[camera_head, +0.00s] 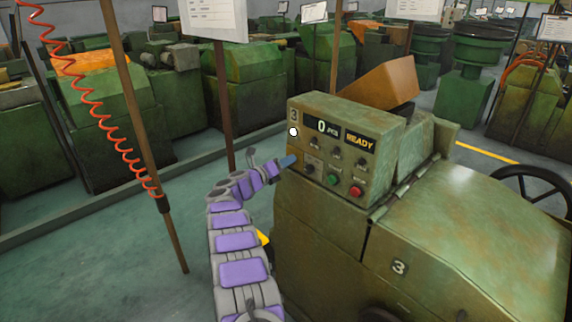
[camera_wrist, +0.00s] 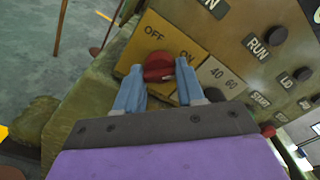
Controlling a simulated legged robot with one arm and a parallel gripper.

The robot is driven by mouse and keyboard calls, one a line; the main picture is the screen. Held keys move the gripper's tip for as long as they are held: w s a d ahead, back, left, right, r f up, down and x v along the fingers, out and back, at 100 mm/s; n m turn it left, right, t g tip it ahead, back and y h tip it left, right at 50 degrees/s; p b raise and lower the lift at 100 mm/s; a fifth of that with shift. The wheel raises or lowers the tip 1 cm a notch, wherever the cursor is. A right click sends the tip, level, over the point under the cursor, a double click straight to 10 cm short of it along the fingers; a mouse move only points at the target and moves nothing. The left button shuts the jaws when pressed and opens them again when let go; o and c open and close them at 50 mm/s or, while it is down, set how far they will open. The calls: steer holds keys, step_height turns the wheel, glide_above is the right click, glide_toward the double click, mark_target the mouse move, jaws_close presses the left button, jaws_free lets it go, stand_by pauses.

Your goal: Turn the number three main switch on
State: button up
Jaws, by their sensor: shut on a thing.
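The green number 3 machine (camera_head: 450,225) carries a control box (camera_head: 340,150) with a "3" plate, a display showing "0 PCS" and a lit "READY". In the wrist view, the red main switch knob (camera_wrist: 158,68) sits on a yellow plate (camera_wrist: 147,38) marked OFF at left and ON at right. My gripper (camera_wrist: 159,72) has its blue fingers shut on the red knob, one on each side. The ON label is partly hidden by the right finger, and I cannot tell which mark the knob points to. In the head view, my gripper (camera_head: 288,161) reaches the box's lower left corner and hides the switch.
A green button (camera_head: 333,180) and a red button (camera_head: 356,191) sit right of my gripper. A black RUN knob (camera_wrist: 275,36) is close by in the wrist view. A brown post with a red coiled hose (camera_head: 135,115) stands left. Open floor lies left of the machine.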

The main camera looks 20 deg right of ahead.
steer(key=shift+a+f, duration=0.1)
steer(key=shift+f, duration=0.2)
steer(key=o, duration=0.9)
steer(key=shift+w, duration=0.2)
steer(key=shift+o, duration=0.7)
steer(key=shift+r, duration=0.2)
steer(key=p+v, duration=0.3)
steer(key=v, duration=1.4)
steer(key=shift+a, duration=0.3)
steer(key=shift+s, duration=0.1)
